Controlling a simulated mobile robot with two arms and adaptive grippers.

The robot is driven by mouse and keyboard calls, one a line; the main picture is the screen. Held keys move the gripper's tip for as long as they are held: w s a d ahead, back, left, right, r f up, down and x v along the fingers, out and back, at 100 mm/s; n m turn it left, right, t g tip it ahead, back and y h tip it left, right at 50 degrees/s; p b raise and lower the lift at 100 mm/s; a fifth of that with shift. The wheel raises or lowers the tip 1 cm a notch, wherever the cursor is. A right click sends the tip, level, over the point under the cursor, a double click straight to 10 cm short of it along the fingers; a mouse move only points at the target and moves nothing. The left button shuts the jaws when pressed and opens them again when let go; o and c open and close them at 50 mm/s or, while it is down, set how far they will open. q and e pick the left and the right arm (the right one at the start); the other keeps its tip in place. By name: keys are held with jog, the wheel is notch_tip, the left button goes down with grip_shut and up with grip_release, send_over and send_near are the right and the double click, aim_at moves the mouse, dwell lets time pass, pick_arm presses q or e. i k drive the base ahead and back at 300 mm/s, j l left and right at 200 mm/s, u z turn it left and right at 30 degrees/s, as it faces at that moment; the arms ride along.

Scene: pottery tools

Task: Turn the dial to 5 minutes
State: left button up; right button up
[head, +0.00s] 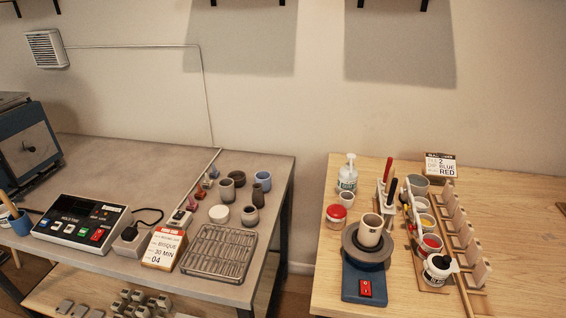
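No dial can be clearly made out in the head view. A dark control box (83,221) with a light face, a small display and several coloured buttons, one red, sits on the grey table at the left. A blue kiln-like box (29,146) with a grey front panel stands behind it at the left edge, partly cut off. A small dark mark on its panel is too small to identify. A card (164,248) in front reads BISQUE, 30 MIN, 04. Neither of my grippers is in view.
A wire rack (219,251) and several small pots stand on the grey table (120,160). A gap separates it from the wooden table (525,215), which holds a pottery wheel (365,270) with a cup (370,232), glaze jars and tiles. The grey table's back is mostly clear.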

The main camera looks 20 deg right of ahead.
aim_at(335, 213)
jog(key=j+z, duration=0.15)
jog(key=z, duration=0.3)
jog(key=j+z, duration=0.1)
jog(key=z, duration=0.4)
jog(key=k+z, duration=0.1)
jog(key=z, duration=0.35)
